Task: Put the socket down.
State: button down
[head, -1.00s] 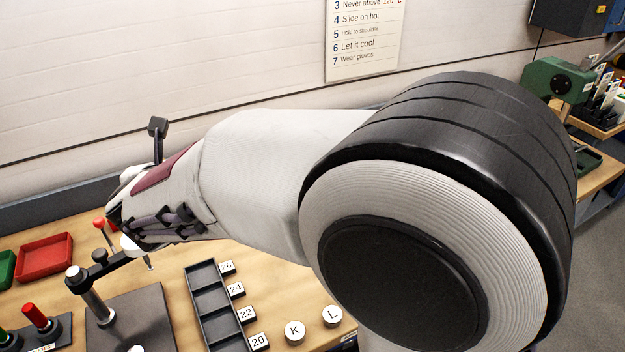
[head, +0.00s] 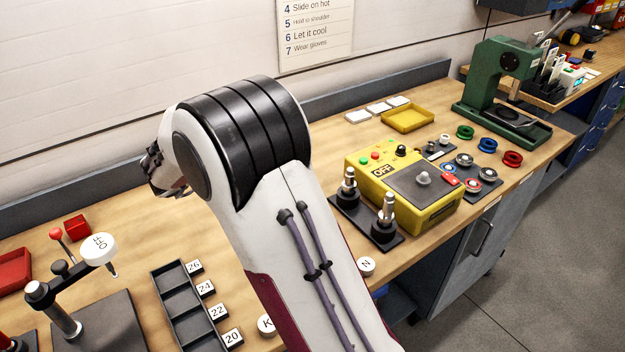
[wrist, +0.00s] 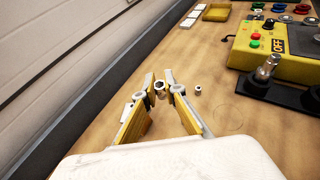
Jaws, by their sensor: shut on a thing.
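In the wrist view my gripper (wrist: 160,82) is shut on a small silvery socket (wrist: 160,92), held between the tips of its yellow-sided fingers. The socket's dark round opening shows. The wooden bench (wrist: 230,140) lies beneath; I cannot tell whether the socket touches it. In the head view my gripper (head: 152,170) shows only in part at the left of my arm, and the socket is hidden there. A dark tray with several compartments (head: 183,306) lies at lower left, beside blocks marked 26, 24, 22 and 20.
A small pale cylinder (wrist: 198,89) stands just right of my fingers. The yellow control box (head: 403,188) and dark stand with two metal posts (head: 353,222) are to the right. A green press (head: 500,85) stands beyond.

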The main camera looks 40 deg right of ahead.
jog(key=s+d+f+m+g+h, duration=0.1)
jog(key=d+f+m+g, duration=0.1)
jog(key=d, duration=0.7)
jog(key=s+d+f+m+g+h, duration=0.1)
jog(key=d+f+m+g, duration=0.2)
jog(key=d, duration=0.6)
jog(key=shift+d+f+g, duration=0.2)
jog(key=shift+d+g, duration=0.2)
jog(key=shift+g, duration=0.1)
jog(key=shift+f, duration=3.15)
jog(key=shift+f, duration=1.85)
jog(key=shift+f, duration=0.15)
jog(key=c, duration=2.1)
grip_release()
